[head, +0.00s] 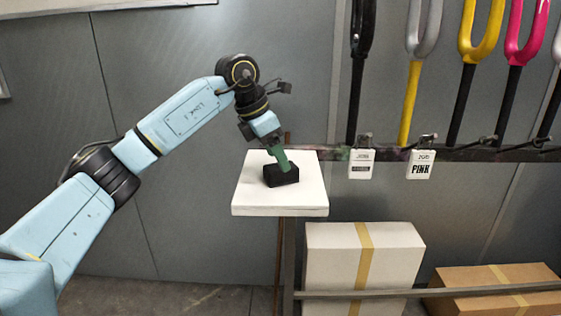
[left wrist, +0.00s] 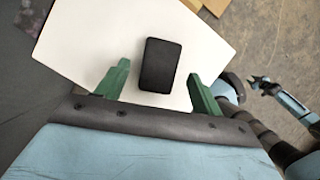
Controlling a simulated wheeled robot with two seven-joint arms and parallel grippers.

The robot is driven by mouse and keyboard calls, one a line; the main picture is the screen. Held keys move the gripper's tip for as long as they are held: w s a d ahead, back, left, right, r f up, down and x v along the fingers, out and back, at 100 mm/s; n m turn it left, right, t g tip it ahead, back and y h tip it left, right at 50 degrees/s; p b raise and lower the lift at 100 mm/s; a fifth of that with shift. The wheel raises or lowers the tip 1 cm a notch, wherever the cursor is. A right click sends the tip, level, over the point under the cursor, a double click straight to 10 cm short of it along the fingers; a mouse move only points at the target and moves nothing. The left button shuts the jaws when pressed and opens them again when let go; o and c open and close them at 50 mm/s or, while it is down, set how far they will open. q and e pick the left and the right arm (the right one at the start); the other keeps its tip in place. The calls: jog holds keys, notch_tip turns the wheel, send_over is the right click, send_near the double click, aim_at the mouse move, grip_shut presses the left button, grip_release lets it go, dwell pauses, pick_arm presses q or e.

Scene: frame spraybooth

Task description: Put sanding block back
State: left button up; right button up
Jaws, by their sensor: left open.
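The black sanding block (head: 281,176) lies on a white square shelf (head: 280,211) in the head view. In the left wrist view the block (left wrist: 160,65) lies on the white surface (left wrist: 95,40), near the gap between the green fingers. My left gripper (head: 281,160) is at the block from above, its fingers pointing down. The left wrist view shows the left gripper (left wrist: 160,90) open, one finger to each side of the block with white surface showing between, so it does not grip it. My right gripper (left wrist: 262,84) shows small at the right edge of that view; its jaw state is unclear.
Coloured forks, such as a yellow one (head: 480,35) and a pink one (head: 524,40), hang on a dark rail (head: 460,154) with labels to the right. A white taped box (head: 330,255) and a brown box (head: 500,277) stand below. The grey wall left of the shelf is clear.

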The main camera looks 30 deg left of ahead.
pick_arm(q)
jog(key=p+v, duration=0.1)
jog(key=v, duration=0.7)
jog(key=shift+r, duration=0.2)
pick_arm(e)
jog(key=s, duration=0.2)
jog(key=s+f, duration=0.1)
jog(key=s, duration=0.1)
jog(key=shift+d+f, duration=0.1)
jog(key=shift+d, duration=0.25)
